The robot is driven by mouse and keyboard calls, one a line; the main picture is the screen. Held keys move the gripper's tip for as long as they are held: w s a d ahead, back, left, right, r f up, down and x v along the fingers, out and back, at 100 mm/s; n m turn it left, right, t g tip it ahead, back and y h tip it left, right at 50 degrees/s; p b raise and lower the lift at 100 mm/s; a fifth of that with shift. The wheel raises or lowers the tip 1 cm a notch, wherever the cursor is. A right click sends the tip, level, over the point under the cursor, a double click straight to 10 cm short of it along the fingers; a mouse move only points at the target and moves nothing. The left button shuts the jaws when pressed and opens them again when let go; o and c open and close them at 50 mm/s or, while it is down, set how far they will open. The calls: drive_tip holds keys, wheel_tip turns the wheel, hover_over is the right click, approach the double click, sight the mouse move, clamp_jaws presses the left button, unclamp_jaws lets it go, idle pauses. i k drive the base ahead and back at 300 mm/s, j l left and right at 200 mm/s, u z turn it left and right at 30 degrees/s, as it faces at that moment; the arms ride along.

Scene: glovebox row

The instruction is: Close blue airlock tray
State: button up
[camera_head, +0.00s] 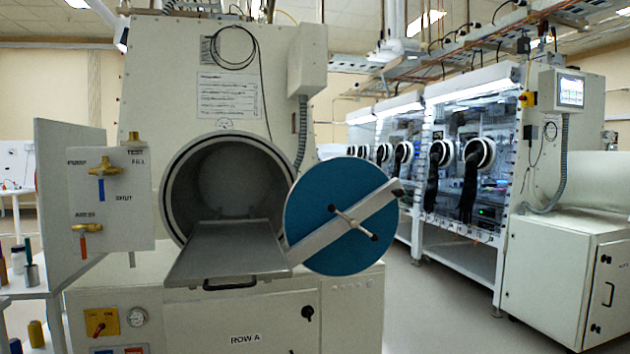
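A grey metal tray (225,252) sticks out of the round airlock opening (228,180) in the middle of the view. A dark handle (230,284) runs along its front edge. The tray's top looks bare. The airlock's round blue door (333,217) stands swung open to the right of the opening. A grey bar (345,221) crosses it, with a small dark-tipped cross handle. The tray itself looks grey, and the blue is on the door. My gripper is not in view.
A valve panel (110,200) with a blue and an orange lever stands left of the opening. Several small bottles sit on a white stand (25,292) at the lower left. More gloveboxes (460,165) line the right, with clear floor (435,310) before them.

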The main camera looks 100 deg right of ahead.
sight(218, 252)
drive_tip(key=z, duration=0.45)
drive_tip(key=i+l+z, duration=0.1)
drive_tip(key=z, duration=0.75)
drive_tip(key=i+z, duration=0.1)
drive_tip(key=z, duration=0.75)
drive_tip(key=i+z, duration=0.2)
drive_tip(key=z, duration=0.15)
drive_tip(key=i+j+z, duration=0.2)
drive_tip(key=z, duration=0.15)
drive_tip(key=i+j+z, duration=0.15)
drive_tip(key=z, duration=0.2)
drive_tip(key=i+j+z, duration=0.1)
drive_tip(key=i+j, duration=0.2)
drive_tip(key=i+j+z, duration=0.1)
drive_tip(key=i+j, duration=0.15)
drive_tip(key=j, duration=0.25)
